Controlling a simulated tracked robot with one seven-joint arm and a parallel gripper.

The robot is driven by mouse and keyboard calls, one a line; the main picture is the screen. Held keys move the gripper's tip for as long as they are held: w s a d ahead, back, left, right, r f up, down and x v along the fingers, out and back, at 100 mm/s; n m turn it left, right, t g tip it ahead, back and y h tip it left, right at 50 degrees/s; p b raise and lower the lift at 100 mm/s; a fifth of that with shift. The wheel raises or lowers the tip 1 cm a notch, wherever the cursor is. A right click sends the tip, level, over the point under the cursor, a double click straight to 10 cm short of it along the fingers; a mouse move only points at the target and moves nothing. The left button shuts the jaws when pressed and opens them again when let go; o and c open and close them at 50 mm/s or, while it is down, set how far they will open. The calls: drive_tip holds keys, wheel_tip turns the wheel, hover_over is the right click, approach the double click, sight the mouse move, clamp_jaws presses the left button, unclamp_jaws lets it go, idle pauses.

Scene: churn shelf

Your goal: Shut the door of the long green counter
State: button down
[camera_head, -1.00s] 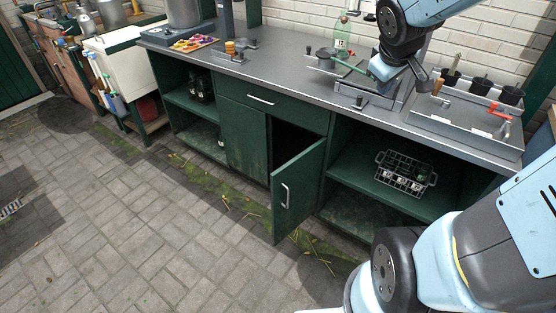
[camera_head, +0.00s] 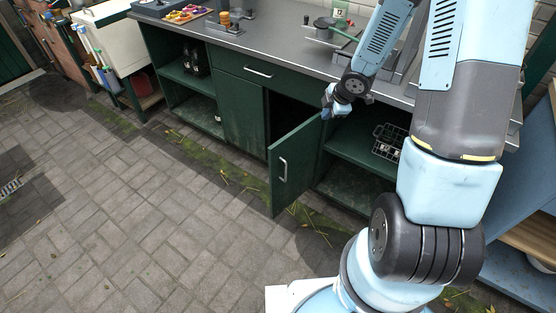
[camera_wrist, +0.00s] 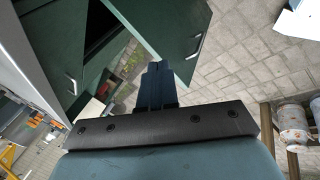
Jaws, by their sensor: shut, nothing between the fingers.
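The long green counter (camera_head: 236,92) has a grey top and stands along the wall. Its open door (camera_head: 294,166) is green with a pale vertical handle (camera_head: 283,170), and it stands swung out from the front with a dark gap behind it. In the wrist view the open door (camera_wrist: 172,30) lies just beyond my fingers, with its handle (camera_wrist: 195,46) at the right. My gripper (camera_head: 328,113) is shut and empty, close to the door's top edge in the head view. In the wrist view my gripper (camera_wrist: 157,66) points at the door. I cannot tell whether it touches.
A closed door (camera_head: 244,112) and a drawer (camera_head: 258,75) are left of the opening. An open shelf with a dark wire crate (camera_head: 388,142) is at right. The paved floor (camera_head: 150,210) in front is clear. Tools and a tray stand on the counter.

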drive_tip(key=s+a+f+n+g+y, duration=0.4)
drive_tip(key=a+f, duration=0.3)
drive_tip(key=f, duration=0.5)
drive_tip(key=n, duration=0.1)
approach(271, 165)
wheel_tip(271, 165, down, 4)
drive_tip(key=s+a, duration=0.1)
drive_tip(key=a, duration=0.1)
drive_tip(key=shift+w+a+f+t+y, duration=0.2)
drive_tip(key=shift+w+t+y, duration=0.1)
drive_tip(key=shift+w, duration=0.05)
drive_tip(key=shift+w, duration=0.1)
